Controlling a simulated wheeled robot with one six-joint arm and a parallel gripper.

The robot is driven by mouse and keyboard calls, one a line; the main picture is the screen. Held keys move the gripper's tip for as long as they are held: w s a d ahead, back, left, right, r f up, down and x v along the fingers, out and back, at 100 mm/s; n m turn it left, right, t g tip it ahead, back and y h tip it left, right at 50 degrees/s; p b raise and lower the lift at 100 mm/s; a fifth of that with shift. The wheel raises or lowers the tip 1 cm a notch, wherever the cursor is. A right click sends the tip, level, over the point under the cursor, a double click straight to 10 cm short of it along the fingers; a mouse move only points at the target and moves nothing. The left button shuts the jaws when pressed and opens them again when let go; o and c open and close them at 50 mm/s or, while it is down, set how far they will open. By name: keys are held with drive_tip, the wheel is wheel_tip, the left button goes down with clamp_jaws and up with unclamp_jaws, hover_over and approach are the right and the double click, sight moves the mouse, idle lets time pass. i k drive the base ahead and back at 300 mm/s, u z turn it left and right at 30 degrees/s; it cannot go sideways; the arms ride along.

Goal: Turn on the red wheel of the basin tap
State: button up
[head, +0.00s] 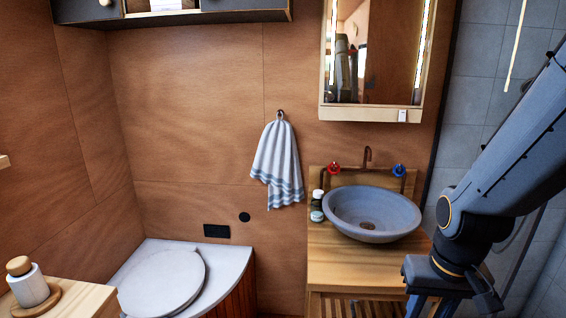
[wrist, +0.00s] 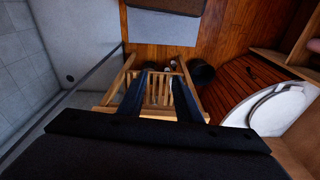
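The red wheel (head: 333,168) is small and sits on the left side of the basin tap (head: 367,156) in the head view. A blue wheel (head: 398,170) sits on the tap's right side. The grey round basin (head: 372,213) stands below the tap on a wooden counter (head: 330,256). My gripper is at the lower right of the head view, right of and in front of the basin, its tips cut off or hidden. In the wrist view my gripper (wrist: 163,80) points downward, its two dark fingers apart with nothing between them. The tap and wheels are not in the wrist view.
A mirror cabinet (head: 372,60) hangs above the tap. A striped towel (head: 278,160) hangs to the left. A toilet (head: 165,285) is lower left. A slatted wooden shelf (wrist: 159,90) lies beneath my fingers.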

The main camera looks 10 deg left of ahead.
sight(334, 169)
drive_tip(key=u, duration=0.6)
drive_tip(key=i, duration=1.1)
drive_tip(key=u, duration=0.45)
